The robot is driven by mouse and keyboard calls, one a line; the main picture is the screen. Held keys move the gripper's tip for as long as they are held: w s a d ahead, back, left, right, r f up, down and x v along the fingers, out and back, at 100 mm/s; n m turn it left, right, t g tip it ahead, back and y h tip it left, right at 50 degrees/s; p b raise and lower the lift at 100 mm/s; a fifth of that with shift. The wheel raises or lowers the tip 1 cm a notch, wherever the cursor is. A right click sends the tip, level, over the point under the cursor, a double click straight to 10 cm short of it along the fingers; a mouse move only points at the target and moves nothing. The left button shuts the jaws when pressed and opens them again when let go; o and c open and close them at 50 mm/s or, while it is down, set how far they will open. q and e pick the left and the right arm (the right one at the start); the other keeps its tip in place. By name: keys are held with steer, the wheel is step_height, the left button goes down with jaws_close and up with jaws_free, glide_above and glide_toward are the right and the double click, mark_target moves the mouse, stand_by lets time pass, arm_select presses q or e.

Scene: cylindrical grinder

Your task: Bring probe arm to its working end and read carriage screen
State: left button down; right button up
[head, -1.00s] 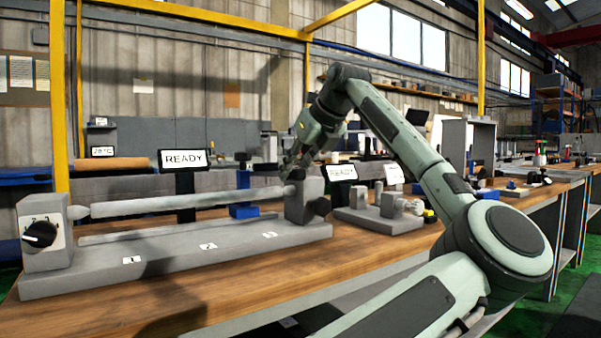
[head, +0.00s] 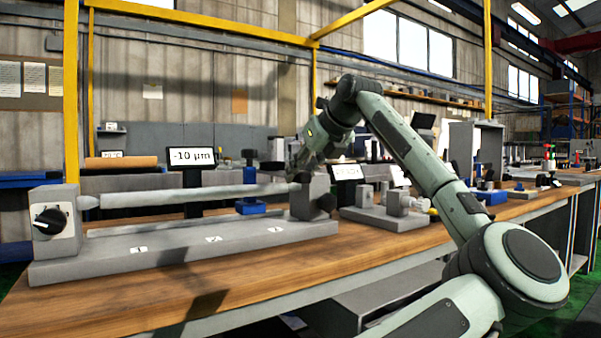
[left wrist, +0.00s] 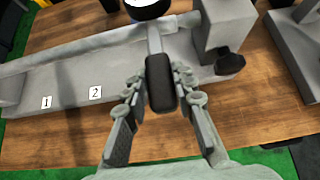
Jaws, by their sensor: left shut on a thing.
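The carriage screen (head: 192,157) stands behind the long grey workpiece bar (head: 190,195) and reads "-10 µm". My left gripper (head: 302,166) is at the right end of the bar, beside the grey end block (head: 313,198). In the left wrist view, my left gripper (left wrist: 162,98) has its fingers on both sides of a dark grip on the probe arm (left wrist: 160,83) and is shut on it. The probe arm's pale bar runs from the grip toward the workpiece. Its far end is partly hidden by a dark round part. My right gripper is in neither view.
A black dial (head: 49,221) sits on the left end block. The grey base (head: 180,248) carries labels 1, 2 and 3. A second screen (head: 347,172) and a small grey fixture (head: 385,215) stand to the right. The wooden bench front (head: 200,285) is clear.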

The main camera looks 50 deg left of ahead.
arm_select(q)
steer(key=shift+f, duration=0.25)
steer(key=c, duration=1.2)
jaws_free()
steer(key=shift+r, duration=0.15)
steer(key=v, duration=1.2)
